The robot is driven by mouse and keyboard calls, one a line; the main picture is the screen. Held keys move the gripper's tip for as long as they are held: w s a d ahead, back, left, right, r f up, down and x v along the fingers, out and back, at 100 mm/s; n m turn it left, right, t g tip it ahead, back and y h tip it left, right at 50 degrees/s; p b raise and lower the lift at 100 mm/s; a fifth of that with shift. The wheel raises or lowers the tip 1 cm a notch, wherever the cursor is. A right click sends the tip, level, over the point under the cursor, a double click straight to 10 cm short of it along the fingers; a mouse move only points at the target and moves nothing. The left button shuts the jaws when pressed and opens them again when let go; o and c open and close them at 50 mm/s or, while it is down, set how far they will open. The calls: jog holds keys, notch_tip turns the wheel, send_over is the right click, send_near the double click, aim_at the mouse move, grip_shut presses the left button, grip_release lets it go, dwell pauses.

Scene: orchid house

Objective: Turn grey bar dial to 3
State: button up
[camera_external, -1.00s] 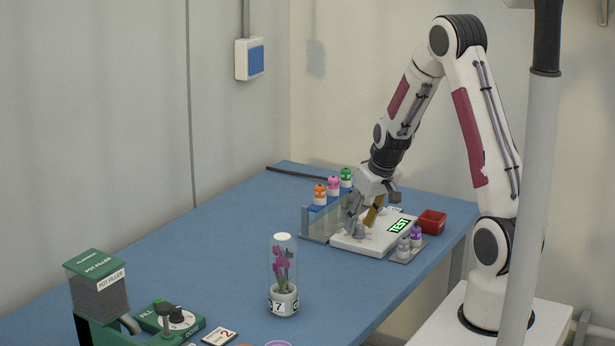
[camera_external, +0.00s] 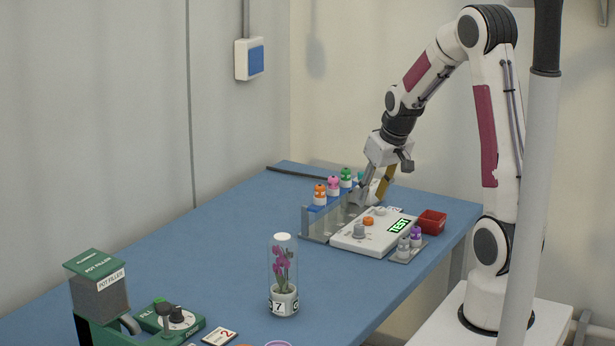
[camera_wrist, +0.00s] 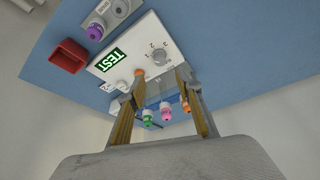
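The grey bar dial (camera_external: 359,231) stands at the near left part of the white test panel (camera_external: 345,241). In the wrist view the dial (camera_wrist: 160,57) has numbers printed around it, but I cannot read its setting for certain. My gripper (camera_external: 365,203) is above the far side of the panel, apart from the dial. In the wrist view my gripper (camera_wrist: 155,88) has its two fingers spread with nothing between them. An orange button (camera_external: 368,221) and a pale knob (camera_external: 380,211) are also on the panel, beside a lit green TEST display (camera_external: 400,225).
A rack (camera_external: 318,222) with several coloured-cap bottles stands left of the panel. Grey and purple bottles stand on the right, near a red bin (camera_external: 432,222). An orchid under a clear dome (camera_external: 283,275) and a green pot filler (camera_external: 100,285) stand nearer. The blue table between is clear.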

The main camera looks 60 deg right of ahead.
jog(key=shift+v, duration=1.05)
